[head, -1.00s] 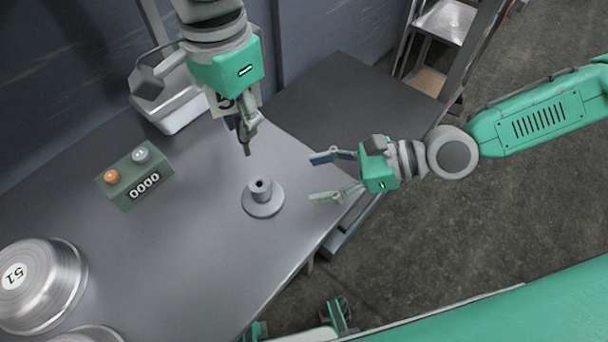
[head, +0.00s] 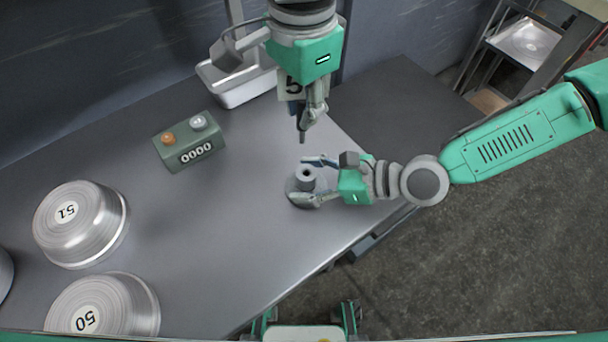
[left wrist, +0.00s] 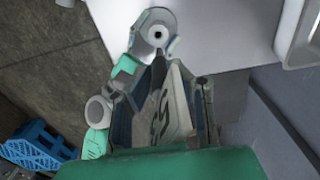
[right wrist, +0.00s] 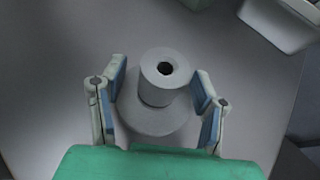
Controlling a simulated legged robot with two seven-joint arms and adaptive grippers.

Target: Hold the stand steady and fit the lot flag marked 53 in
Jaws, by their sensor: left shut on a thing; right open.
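The grey stand (head: 306,178) is a round base with a short post and a hole in its top, upright on the table. In the right wrist view the stand (right wrist: 163,80) sits between the fingers of my right gripper (right wrist: 160,108), which is open with a gap on both sides. In the head view my right gripper (head: 318,178) reaches around the post from the right. My left gripper (head: 304,108) is shut on the lot flag (head: 289,85), a pale plate showing a 5, its other digit partly hidden. The flag (left wrist: 174,110) also shows in the left wrist view. It is held above the stand, apart from it.
A green counter box (head: 188,143) reading 0000, with orange and grey buttons, stands left of the stand. Metal pans marked 51 (head: 80,222) and 50 (head: 105,305) lie at the left. A metal tray (head: 240,88) stands at the back. Bare table surrounds the stand.

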